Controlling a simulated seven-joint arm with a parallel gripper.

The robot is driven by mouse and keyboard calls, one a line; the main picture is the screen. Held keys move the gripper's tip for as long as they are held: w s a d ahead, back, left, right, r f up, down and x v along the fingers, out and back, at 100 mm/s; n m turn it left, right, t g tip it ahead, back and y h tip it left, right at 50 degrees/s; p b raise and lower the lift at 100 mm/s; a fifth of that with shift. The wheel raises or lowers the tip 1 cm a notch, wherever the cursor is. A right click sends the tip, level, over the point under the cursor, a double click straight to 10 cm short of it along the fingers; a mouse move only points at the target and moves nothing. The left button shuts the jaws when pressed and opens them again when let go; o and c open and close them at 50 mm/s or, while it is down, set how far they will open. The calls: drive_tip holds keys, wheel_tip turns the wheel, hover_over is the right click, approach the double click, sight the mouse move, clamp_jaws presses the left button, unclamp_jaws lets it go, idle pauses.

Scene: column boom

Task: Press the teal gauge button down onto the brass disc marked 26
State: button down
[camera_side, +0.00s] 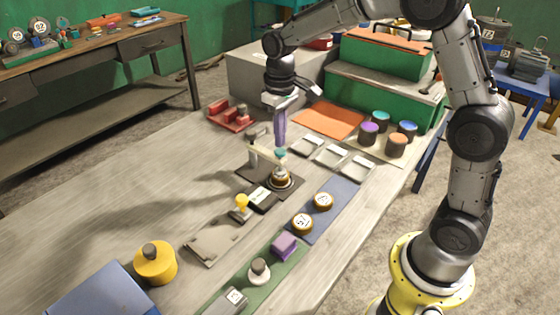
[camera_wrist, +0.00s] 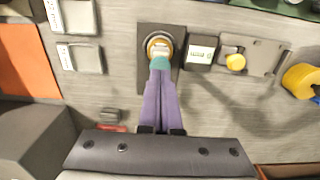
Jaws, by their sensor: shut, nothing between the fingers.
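The teal gauge button (camera_side: 281,154) tops a small upright plunger on a gauge stand with a dark base (camera_side: 247,180). A brass disc (camera_side: 281,183) lies under the plunger; its number is not readable. In the wrist view the teal button (camera_wrist: 160,62) shows just beyond my fingertips, with the brass-rimmed disc (camera_wrist: 159,43) past it. My gripper (camera_side: 280,145) points down with its long purple fingers together and empty, the tips right over the button. I cannot tell whether they touch it. The fingers also show in the wrist view (camera_wrist: 160,76).
Two more numbered brass discs (camera_side: 302,223) sit on a blue mat right of the gauge. A display box (camera_side: 262,198) and a yellow knob (camera_side: 242,203) stand in front.

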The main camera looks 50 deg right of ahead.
drive_tip(key=shift+f, duration=1.2)
idle(1.2)
drive_tip(key=shift+r, duration=0.1)
drive_tip(key=shift+r, duration=3.45)
drive_tip(key=shift+r, duration=0.1)
wheel_tip(320, 180, up, 6)
drive_tip(key=t, duration=0.2)
hover_over(280, 150)
drive_tip(key=s, duration=0.3)
drive_tip(key=s+a+r+t, duration=0.1)
drive_tip(key=s+r, duration=0.3)
drive_tip(key=s, duration=0.5)
drive_tip(key=s+f+t, duration=0.1)
drive_tip(key=s+f, duration=0.2)
drive_tip(key=s, duration=0.3)
drive_tip(key=s+f+t, duration=0.1)
drive_tip(key=s+f, duration=0.2)
drive_tip(key=s, duration=0.4)
drive_tip(key=shift+a+f+t, duration=0.3)
